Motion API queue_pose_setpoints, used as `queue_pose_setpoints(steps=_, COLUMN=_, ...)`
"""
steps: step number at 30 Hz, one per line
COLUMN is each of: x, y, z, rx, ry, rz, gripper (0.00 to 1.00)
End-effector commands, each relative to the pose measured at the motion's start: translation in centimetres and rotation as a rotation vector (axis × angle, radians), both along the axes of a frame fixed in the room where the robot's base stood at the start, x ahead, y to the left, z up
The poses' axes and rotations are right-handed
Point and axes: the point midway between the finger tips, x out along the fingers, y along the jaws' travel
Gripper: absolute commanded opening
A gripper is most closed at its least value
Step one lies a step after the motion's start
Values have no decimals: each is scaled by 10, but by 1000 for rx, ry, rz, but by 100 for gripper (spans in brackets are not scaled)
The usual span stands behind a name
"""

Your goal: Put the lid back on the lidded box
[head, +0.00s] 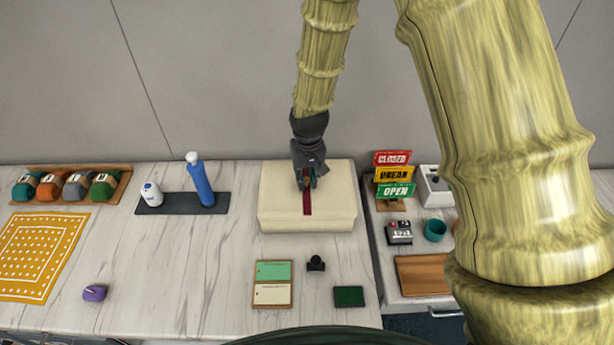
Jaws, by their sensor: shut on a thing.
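A cream lidded box (283,224) stands on the marble counter, right of the middle. Its broad cream lid (336,188) covers the top, with a dark red strip (307,205) running from the middle to the front edge. My gripper (306,184) points down over the middle of the lid and is shut on it, near the back end of the strip. The fingers hide the exact part held. From this angle I cannot tell whether the lid rests fully on the box or is slightly above it. No inside of the box shows.
A blue bottle (200,184) and a white bottle (152,194) stand on a dark mat to the left. Signs (394,175) stand close on the right. A green-and-cream card holder (273,284), a black stamp (316,263) and a green pad (348,296) lie in front.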

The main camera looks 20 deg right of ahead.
Motion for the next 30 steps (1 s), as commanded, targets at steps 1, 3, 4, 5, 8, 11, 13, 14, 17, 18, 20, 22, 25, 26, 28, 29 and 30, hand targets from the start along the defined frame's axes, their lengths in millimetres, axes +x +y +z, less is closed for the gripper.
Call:
queue_pose_setpoints(steps=1, x=0, y=0, z=1, rx=0, ry=0, rz=0, gripper=0)
queue_pose_setpoints(steps=3, x=0, y=0, z=0, rx=0, ry=0, rz=0, gripper=0)
queue_pose_setpoints(steps=4, x=0, y=0, z=0, rx=0, ry=0, rz=0, gripper=0)
queue_pose_setpoints(steps=5, x=0, y=0, z=0, rx=0, ry=0, rz=0, gripper=0)
queue_pose_setpoints(steps=8, x=0, y=0, z=0, rx=0, ry=0, rz=0, gripper=0)
queue_pose_setpoints(steps=11, x=0, y=0, z=0, rx=0, ry=0, rz=0, gripper=0)
queue_pose_setpoints(steps=13, x=0, y=0, z=0, rx=0, ry=0, rz=0, gripper=0)
queue_pose_setpoints(steps=14, x=0, y=0, z=0, rx=0, ry=0, rz=0, gripper=0)
queue_pose_setpoints(steps=17, x=0, y=0, z=0, rx=0, ry=0, rz=0, gripper=0)
queue_pose_setpoints(steps=18, x=0, y=0, z=0, rx=0, ry=0, rz=0, gripper=0)
queue_pose_setpoints(steps=20, x=0, y=0, z=-1, rx=0, ry=0, rz=0, gripper=0)
queue_pose_setpoints(steps=22, x=0, y=0, z=-2, rx=0, ry=0, rz=0, gripper=0)
queue_pose_setpoints(steps=25, x=0, y=0, z=-3, rx=0, ry=0, rz=0, gripper=0)
queue_pose_setpoints(steps=26, x=0, y=0, z=-4, rx=0, ry=0, rz=0, gripper=0)
queue_pose_setpoints(steps=28, x=0, y=0, z=-5, rx=0, ry=-1, rz=0, gripper=0)
queue_pose_setpoints(steps=29, x=0, y=0, z=-5, rx=0, ry=-1, rz=0, gripper=0)
queue_pose_setpoints(steps=30, x=0, y=0, z=-6, rx=0, ry=-1, rz=0, gripper=0)
